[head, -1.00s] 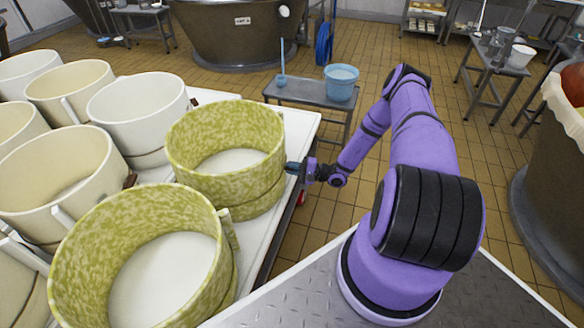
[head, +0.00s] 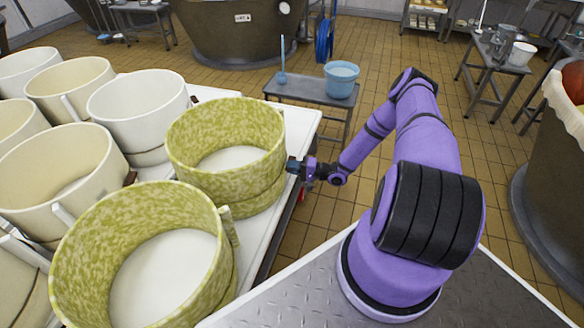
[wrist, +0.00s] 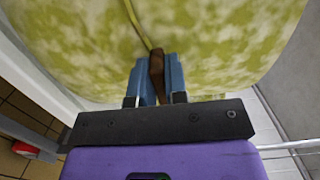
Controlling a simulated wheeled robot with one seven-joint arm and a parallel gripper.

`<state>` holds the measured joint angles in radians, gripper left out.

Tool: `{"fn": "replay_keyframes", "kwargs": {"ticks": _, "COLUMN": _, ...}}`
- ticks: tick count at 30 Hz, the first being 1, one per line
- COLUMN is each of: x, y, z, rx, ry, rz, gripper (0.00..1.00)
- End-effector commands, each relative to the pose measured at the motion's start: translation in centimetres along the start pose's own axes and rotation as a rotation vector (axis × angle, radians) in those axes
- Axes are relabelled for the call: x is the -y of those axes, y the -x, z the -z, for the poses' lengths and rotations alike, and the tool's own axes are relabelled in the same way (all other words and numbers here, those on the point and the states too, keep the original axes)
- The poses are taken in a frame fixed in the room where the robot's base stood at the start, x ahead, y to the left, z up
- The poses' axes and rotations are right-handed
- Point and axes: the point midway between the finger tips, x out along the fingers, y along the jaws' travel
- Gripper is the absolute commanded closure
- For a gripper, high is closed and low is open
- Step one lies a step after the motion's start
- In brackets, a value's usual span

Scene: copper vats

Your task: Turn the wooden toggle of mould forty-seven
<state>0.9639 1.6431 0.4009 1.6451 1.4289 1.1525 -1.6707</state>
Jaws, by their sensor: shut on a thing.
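A mould mottled green and cream (head: 240,185) stands at the right edge of the white table, open at the top with white inside. Its side fills the top of the wrist view (wrist: 230,50); no number is readable on it. A brown wooden toggle (wrist: 157,68) sits against that side, with a thin yellowish cord or seam running up from it. My gripper (wrist: 156,75) has its two blue fingers shut on the toggle, one on each side. In the head view my gripper (head: 293,166) is at the mould's right side, and the toggle is hidden there.
A second green mottled mould (head: 75,270) stands nearer, with several cream and white moulds to the left. The white table's edge (head: 262,262) runs below my gripper. A metal bench (head: 300,92) with a blue bucket (head: 341,82) stands beyond. Tiled floor is clear between.

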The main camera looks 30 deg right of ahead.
Motion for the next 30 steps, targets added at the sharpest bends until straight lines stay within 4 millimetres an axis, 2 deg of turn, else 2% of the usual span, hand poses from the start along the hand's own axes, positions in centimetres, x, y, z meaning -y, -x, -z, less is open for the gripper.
{"fn": "replay_keyframes", "kwargs": {"ticks": 6, "x": -0.1, "y": 0.0, "z": 0.0, "rx": 0.000, "ry": 0.000, "rz": -0.002, "gripper": 1.00}}
{"fn": "replay_keyframes", "kwargs": {"ticks": 7, "x": -0.1, "y": 0.0, "z": 0.0, "rx": 0.000, "ry": 0.000, "rz": -0.002, "gripper": 0.79}}
{"fn": "replay_keyframes", "kwargs": {"ticks": 9, "x": -0.1, "y": 0.0, "z": 0.0, "rx": 0.000, "ry": 0.000, "rz": -0.001, "gripper": 0.63}}
{"fn": "replay_keyframes", "kwargs": {"ticks": 10, "x": -0.1, "y": 0.0, "z": 0.0, "rx": 0.000, "ry": 0.000, "rz": -0.001, "gripper": 0.61}}
{"fn": "replay_keyframes", "kwargs": {"ticks": 20, "x": 0.0, "y": 0.3, "z": 0.0, "rx": 0.000, "ry": -0.001, "rz": -0.001, "gripper": 0.61}}
{"fn": "replay_keyframes", "kwargs": {"ticks": 26, "x": 0.0, "y": 2.9, "z": 0.0, "rx": -0.003, "ry": -0.002, "rz": -0.001, "gripper": 0.61}}
{"fn": "replay_keyframes", "kwargs": {"ticks": 30, "x": -0.1, "y": 5.7, "z": 0.1, "rx": -0.003, "ry": -0.001, "rz": -0.003, "gripper": 0.61}}
